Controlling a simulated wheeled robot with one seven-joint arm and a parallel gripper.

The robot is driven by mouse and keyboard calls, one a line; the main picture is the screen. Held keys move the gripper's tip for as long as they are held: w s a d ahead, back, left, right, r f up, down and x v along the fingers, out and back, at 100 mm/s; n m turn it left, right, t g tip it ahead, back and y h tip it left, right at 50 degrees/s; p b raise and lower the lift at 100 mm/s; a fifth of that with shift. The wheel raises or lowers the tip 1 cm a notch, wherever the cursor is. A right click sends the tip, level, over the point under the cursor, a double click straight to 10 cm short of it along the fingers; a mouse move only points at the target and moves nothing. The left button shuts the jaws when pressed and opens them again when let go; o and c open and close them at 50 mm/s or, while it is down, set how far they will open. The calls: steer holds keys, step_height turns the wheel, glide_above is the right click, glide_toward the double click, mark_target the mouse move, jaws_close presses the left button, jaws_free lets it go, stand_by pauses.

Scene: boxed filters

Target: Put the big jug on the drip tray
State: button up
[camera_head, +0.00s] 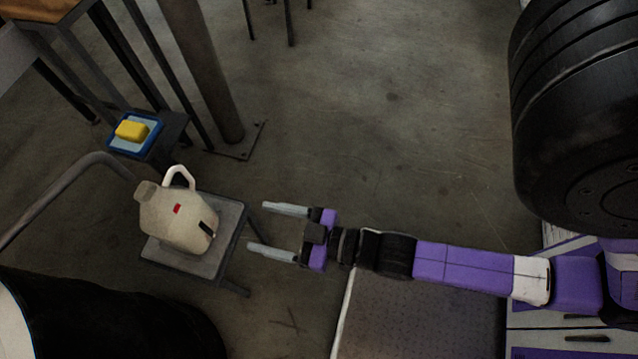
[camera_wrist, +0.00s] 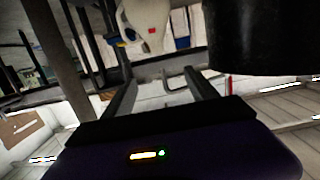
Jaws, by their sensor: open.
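The big jug (camera_head: 172,222) is cream-coloured with a white handle, a red mark and a dark patch. It stands on a small grey table (camera_head: 228,222). Its lower part also shows at the top of the wrist view (camera_wrist: 150,25). My gripper (camera_head: 258,227) is open and empty, to the right of the jug and apart from it, with its fingers pointing towards it. A blue tray (camera_head: 112,146) with a yellow block on it sits on a stand behind the jug. I cannot tell whether this is the drip tray.
A dark plate (camera_head: 425,315) with a pale edge lies below my arm. A thick post (camera_head: 205,75) stands behind the jug. A curved grey rail (camera_head: 60,190) is at the left. A big black rounded object (camera_head: 570,110) fills the upper right. The middle floor is clear.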

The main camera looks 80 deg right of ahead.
steer(key=s+r+g, duration=0.1)
steer(key=s+r, duration=0.9)
steer(key=s, duration=0.1)
steer(key=shift+s+r+g, duration=0.2)
steer(key=shift+r+g, duration=0.05)
steer(key=shift+g, duration=0.05)
steer(key=shift+a, duration=0.1)
step_height(320, 180, up, 2)
steer(key=shift+r+p, duration=0.15)
steer(key=shift+p, duration=1.05)
